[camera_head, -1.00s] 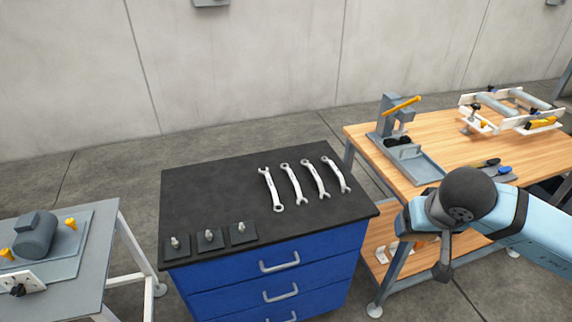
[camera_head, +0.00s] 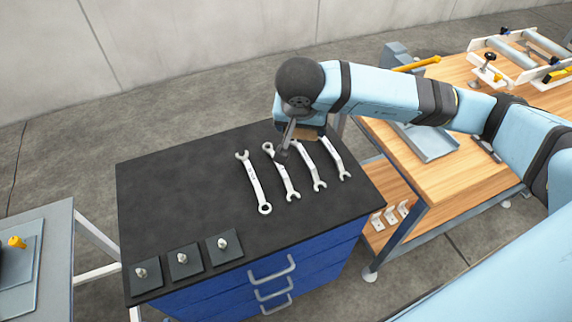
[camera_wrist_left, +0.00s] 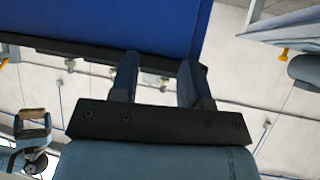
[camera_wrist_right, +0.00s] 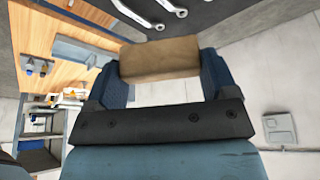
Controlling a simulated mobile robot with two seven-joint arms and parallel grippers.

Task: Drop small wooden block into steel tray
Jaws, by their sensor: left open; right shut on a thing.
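The small wooden block (camera_wrist_right: 158,60) is a tan-brown piece clamped between the two blue-grey fingers of my right gripper (camera_wrist_right: 160,75). In the head view my right gripper (camera_head: 304,134) is in front of the far right part of the black-topped cabinet, and a brown edge of the block (camera_head: 310,132) shows below the wrist. The steel tray (camera_head: 432,143) lies on the wooden workbench to the right, partly hidden by my right arm. My left gripper (camera_wrist_left: 158,85) is open and empty in its wrist view, near the blue cabinet; the head view does not show it.
Several wrenches (camera_head: 254,182) lie on the black cabinet top (camera_head: 190,190). Small plates with studs (camera_head: 184,258) line its front edge. The wooden workbench (camera_head: 460,175) also carries a grey press with a yellow handle (camera_head: 416,64) and a roller frame (camera_head: 505,65). A grey table (camera_head: 40,240) stands left.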

